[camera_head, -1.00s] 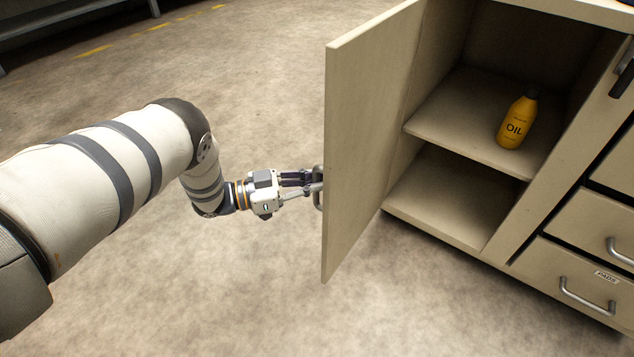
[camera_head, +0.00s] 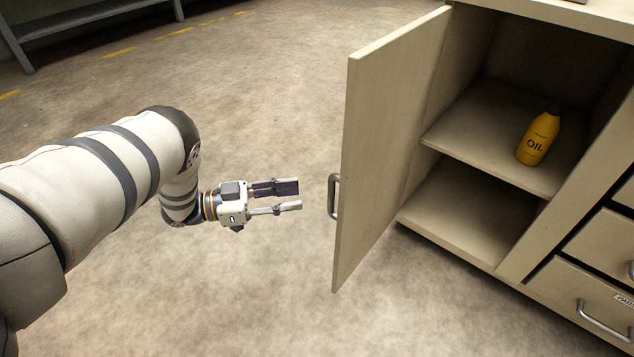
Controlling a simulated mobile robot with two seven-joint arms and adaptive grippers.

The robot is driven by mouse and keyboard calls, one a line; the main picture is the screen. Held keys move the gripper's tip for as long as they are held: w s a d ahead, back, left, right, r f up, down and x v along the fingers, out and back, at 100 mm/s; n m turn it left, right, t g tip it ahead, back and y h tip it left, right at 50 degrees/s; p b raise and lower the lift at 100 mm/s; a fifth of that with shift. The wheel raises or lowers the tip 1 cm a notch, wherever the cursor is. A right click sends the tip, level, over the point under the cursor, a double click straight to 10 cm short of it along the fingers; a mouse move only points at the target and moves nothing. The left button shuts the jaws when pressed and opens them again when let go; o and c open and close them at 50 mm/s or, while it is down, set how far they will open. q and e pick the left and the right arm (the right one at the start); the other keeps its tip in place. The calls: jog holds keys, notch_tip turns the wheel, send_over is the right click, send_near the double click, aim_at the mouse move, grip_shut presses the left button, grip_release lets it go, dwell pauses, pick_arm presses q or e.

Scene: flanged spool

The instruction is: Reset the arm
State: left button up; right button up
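My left gripper (camera_head: 300,196) is open and empty, its two fingers apart and pointing right. It is a short gap to the left of the door's metal handle (camera_head: 334,197) and does not touch it. My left arm (camera_head: 92,184) comes in from the left edge, stretched over the floor. The cabinet door (camera_head: 388,150) stands wide open. My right gripper is not in view.
The open cabinet has two bare-edged levels; a yellow oil bottle (camera_head: 538,138) stands on its upper shelf (camera_head: 470,140). Drawers (camera_head: 580,290) with handles are at the lower right. The floor (camera_head: 240,300) around the gripper is clear. A grey bench (camera_head: 90,22) is far at the top left.

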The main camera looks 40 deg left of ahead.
pick_arm(q)
jog(key=shift+v, duration=1.35)
